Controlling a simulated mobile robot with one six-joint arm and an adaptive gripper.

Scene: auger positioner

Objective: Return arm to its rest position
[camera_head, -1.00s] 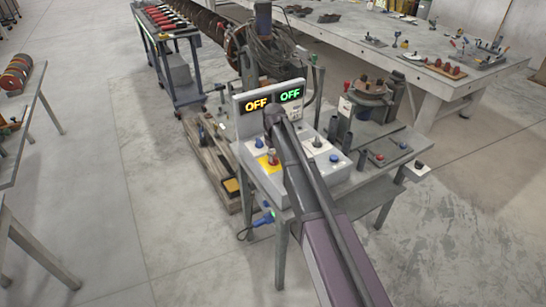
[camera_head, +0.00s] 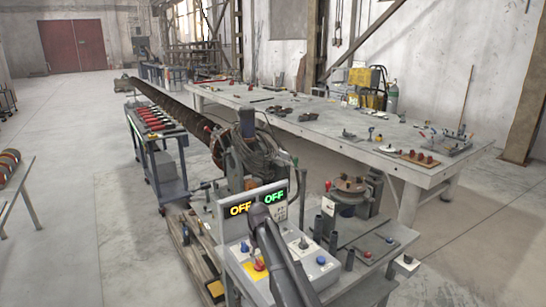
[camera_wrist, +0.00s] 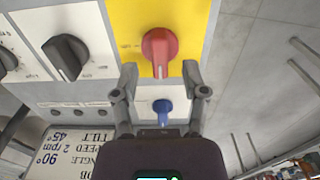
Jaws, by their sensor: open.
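My gripper (camera_wrist: 158,78) is open in the wrist view, its two fingers apart. A red knob (camera_wrist: 160,45) on a yellow plate (camera_wrist: 128,18) shows just beyond the fingertips, and a blue knob (camera_wrist: 163,110) shows between the fingers. Whether a finger touches either knob I cannot tell. In the head view my arm reaches over the control box (camera_head: 230,258), with its far end just below the two displays (camera_head: 257,203), which both read OFF. The red knob (camera_head: 259,264) also shows there, left of my arm. My fingers are hidden in that view.
Black knobs (camera_wrist: 66,56) and a label plate (camera_wrist: 75,155) lie left of my gripper. A round fixture (camera_head: 349,186) stands right of the box. Behind are a long auger (camera_head: 165,107), a tool cart (camera_head: 157,150) and a large workbench (camera_head: 310,125). Open floor (camera_head: 70,255) lies left.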

